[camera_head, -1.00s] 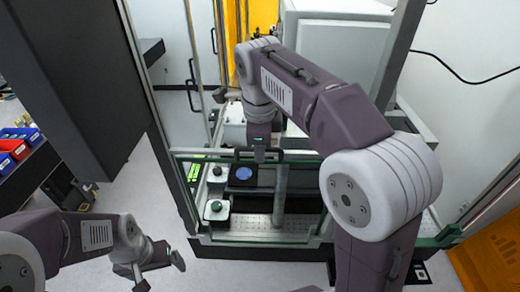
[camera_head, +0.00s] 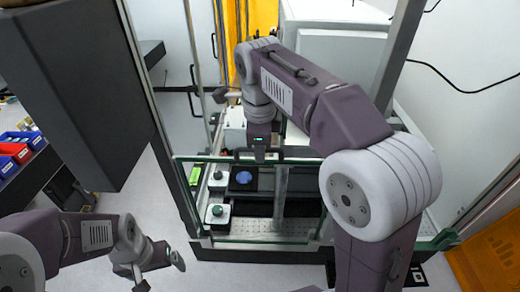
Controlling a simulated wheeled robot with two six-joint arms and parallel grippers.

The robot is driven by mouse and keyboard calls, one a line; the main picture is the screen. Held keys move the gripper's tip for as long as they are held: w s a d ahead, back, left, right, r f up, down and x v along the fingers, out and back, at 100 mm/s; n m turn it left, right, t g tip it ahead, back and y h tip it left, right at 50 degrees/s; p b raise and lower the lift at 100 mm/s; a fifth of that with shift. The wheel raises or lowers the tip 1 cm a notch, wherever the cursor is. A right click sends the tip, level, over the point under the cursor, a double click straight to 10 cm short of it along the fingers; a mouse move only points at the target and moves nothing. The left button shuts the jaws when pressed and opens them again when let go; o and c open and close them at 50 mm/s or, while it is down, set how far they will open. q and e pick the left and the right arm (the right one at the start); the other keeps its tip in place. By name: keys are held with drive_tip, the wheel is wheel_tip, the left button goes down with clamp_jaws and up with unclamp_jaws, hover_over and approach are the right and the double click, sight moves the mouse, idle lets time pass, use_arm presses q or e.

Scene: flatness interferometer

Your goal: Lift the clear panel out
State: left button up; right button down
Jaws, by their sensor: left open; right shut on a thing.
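The clear panel (camera_head: 345,243) has green-tinted edges and stands upright at the front of the machine's metal frame. Its dark handle (camera_head: 283,153) is at the top edge. My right gripper (camera_head: 259,154) reaches down from above and is shut on the handle. The fingertips are small and partly hidden there. My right arm covers much of the panel's right half. My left gripper (camera_head: 158,273) is open and empty, low at the left, apart from the panel.
Behind the panel are a blue disc (camera_head: 243,177) on a dark block and white units with dark knobs (camera_head: 217,213). Metal posts (camera_head: 396,55) flank the opening. A dark cabinet (camera_head: 85,90) hangs at left. Coloured bins (camera_head: 15,150) sit far left. The floor at lower left is clear.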

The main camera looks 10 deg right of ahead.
drive_tip(key=shift+r+p, duration=2.35)
drive_tip(key=shift+r, duration=3)
drive_tip(key=s+a+r+b, duration=0.2)
drive_tip(key=s+a, duration=0.1)
drive_tip(key=s, duration=0.8)
drive_tip(key=shift+s+a, duration=0.15)
drive_tip(key=shift+s, duration=0.15)
drive_tip(key=shift+w, duration=0.1)
